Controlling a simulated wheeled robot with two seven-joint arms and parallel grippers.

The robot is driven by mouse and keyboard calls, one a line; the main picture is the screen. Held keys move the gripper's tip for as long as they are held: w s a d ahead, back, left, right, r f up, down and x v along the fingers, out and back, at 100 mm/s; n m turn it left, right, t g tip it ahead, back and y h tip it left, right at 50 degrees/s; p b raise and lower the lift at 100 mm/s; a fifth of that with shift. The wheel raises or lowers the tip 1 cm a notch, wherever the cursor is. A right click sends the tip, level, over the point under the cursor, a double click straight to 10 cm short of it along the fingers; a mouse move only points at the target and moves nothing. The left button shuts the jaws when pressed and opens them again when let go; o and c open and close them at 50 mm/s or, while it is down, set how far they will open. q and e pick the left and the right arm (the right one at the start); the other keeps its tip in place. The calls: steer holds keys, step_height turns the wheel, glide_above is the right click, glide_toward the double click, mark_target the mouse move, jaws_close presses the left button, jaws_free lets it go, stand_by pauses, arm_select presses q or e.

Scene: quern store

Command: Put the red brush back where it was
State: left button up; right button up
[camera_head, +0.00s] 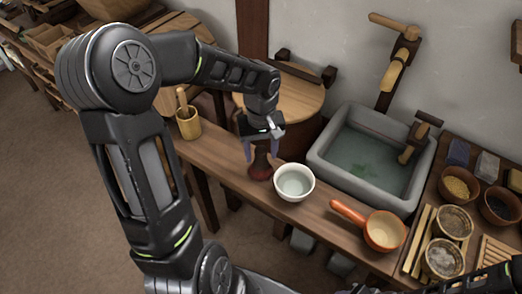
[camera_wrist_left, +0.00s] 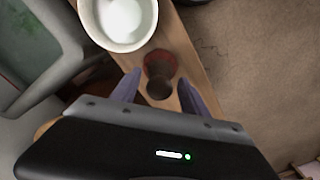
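The red brush (camera_head: 261,167), with a dark red base and a dark brown handle, stands on the narrow wooden counter (camera_head: 222,160) just left of a white bowl (camera_head: 294,182). My left gripper (camera_head: 261,148) reaches down over it from above. In the left wrist view the brush (camera_wrist_left: 160,75) lies between the two purple-grey fingers (camera_wrist_left: 159,78), with a gap on each side. The fingers are open and hold nothing. The white bowl (camera_wrist_left: 122,18) is close by at the top. My right gripper is not in view; dark arm parts show at the lower right.
A grey stone sink (camera_head: 320,158) with water sits behind the bowl. An orange-handled pan (camera_head: 383,232) lies to the right. A wooden cup (camera_head: 188,123) with a tool stands to the left. Small bowls (camera_head: 454,222) crowd the right-hand table. Counter between cup and brush is clear.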

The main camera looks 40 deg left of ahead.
arm_select(q)
steer(key=shift+r, duration=0.1)
step_height(320, 180, up, 12)
stand_by(0.7)
stand_by(0.8)
